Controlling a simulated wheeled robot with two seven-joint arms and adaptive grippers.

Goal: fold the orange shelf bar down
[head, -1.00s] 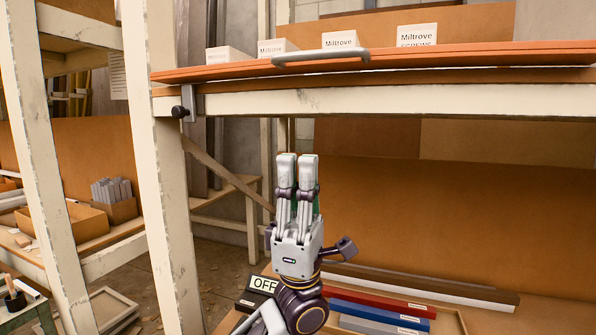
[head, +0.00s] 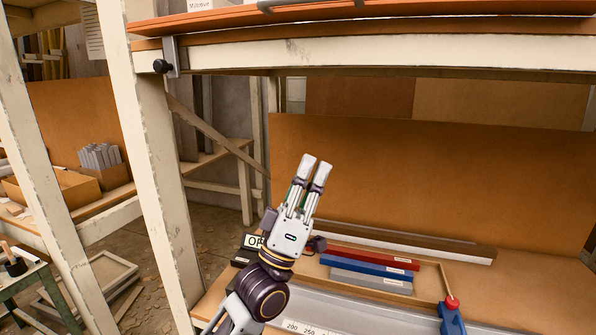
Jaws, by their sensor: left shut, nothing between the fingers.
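The orange shelf bar (head: 230,20) runs across the top of the view, above a cream crossbeam (head: 380,52). It lies nearly level, and its upper side is mostly cut off by the picture's edge. Part of a grey handle (head: 300,4) shows at its front edge. A black knob on a metal bracket (head: 161,66) sits at the left post, just below the bar's left end. My left gripper (head: 316,166) is shut and empty, fingers pointing up and slightly right. It is well below the bar and crossbeam, touching neither. My right gripper is not in view.
A blue tool with a red knob (head: 452,318) stands at lower right. A cream post (head: 150,160) rises at left. An orange-brown back panel (head: 420,180) stands behind.

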